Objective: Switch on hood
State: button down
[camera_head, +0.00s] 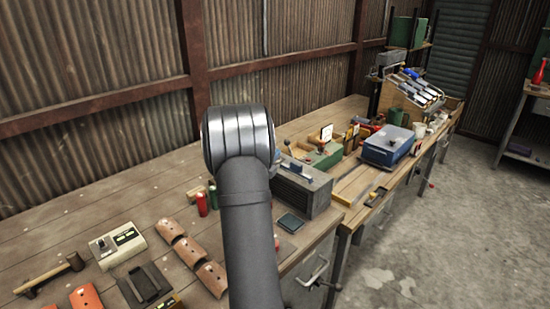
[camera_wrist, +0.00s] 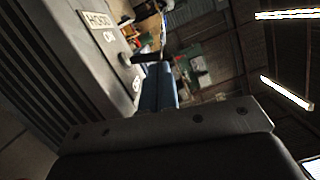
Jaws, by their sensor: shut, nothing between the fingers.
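The hood is a grey box with dark slats (camera_head: 301,192) on the bench, right of my arm in the head view. In the wrist view its grey panel (camera_wrist: 85,65) fills the upper left, with a HOOD plate (camera_wrist: 98,21), the word ON below it and OFF further down. A dark switch lever (camera_wrist: 150,57) sticks out from a round pivot between ON and OFF. My gripper (camera_wrist: 158,70) shows two blue fingers, shut together and empty, beside the panel with their tips close to the lever. I cannot tell if they touch it. My arm hides my gripper in the head view.
A blue case (camera_head: 388,146) and a green box (camera_head: 326,155) stand further along the benches. A dark green pad (camera_head: 291,222) lies in front of the hood. The floor at the right is clear.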

jog(key=n, duration=0.3)
jog(key=w+a+r+n+g, duration=0.1)
jog(key=shift+y, duration=0.3)
jog(key=v, duration=1)
jog(key=shift+r, duration=0.3)
jog(key=shift+w, duration=0.15)
jog(key=x, duration=0.6)
jog(key=s+a+f+m+t+h, duration=0.1)
jog(key=s+f+m, duration=0.2)
jog(key=s+m, duration=0.3)
jog(key=shift+s+a+f+m, duration=0.3)
jog(key=shift+f+m, duration=0.05)
jog(key=shift+m, duration=0.05)
